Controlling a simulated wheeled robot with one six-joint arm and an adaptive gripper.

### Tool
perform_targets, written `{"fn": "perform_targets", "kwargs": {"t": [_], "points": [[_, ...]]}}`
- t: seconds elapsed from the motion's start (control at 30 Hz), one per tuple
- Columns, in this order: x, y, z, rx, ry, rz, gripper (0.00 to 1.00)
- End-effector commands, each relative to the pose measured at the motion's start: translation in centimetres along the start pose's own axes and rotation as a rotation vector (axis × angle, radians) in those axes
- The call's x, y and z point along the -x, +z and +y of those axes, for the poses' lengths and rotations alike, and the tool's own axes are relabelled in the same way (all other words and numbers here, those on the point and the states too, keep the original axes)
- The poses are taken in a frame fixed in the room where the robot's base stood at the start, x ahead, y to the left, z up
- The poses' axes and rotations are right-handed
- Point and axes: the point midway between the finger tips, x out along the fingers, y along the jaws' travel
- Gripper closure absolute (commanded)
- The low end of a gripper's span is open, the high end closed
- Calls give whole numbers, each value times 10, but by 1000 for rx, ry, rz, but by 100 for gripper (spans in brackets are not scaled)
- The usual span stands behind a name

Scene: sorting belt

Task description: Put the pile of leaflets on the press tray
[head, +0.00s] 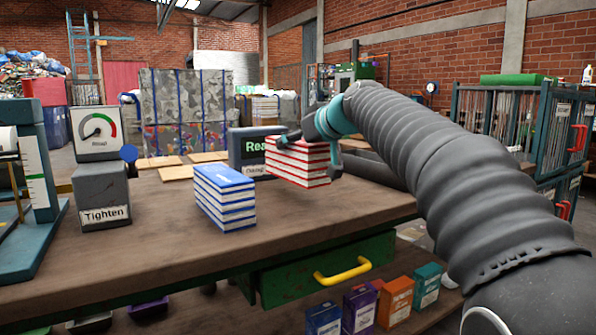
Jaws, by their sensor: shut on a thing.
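A pile of red-and-white leaflets (298,163) is in my gripper (311,147), over the right part of the workbench. The teal and dark fingers are shut on it at its upper part, one on each side. I cannot tell whether the pile's underside is clear of the bench. A second pile, blue and white (226,200), stands on the bench to the left, apart from the gripper. A teal press-like machine (33,170) is cut off at the left edge. I cannot make out its tray clearly.
A gauge on a grey block labelled "Tighten" (101,200) stands beside the machine. A dark display (250,150) is behind the red pile. The bench (150,250) is bare at its front left. A green drawer with a yellow handle (343,271) sits below.

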Motion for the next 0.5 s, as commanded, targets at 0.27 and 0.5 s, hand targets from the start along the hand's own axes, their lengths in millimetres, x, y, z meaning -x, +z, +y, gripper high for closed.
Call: {"fn": "perform_targets", "kwargs": {"t": [0.27,0.5], "points": [[-6,15,0,0,0,2,92],[-17,42,0,1,1,2,92]]}}
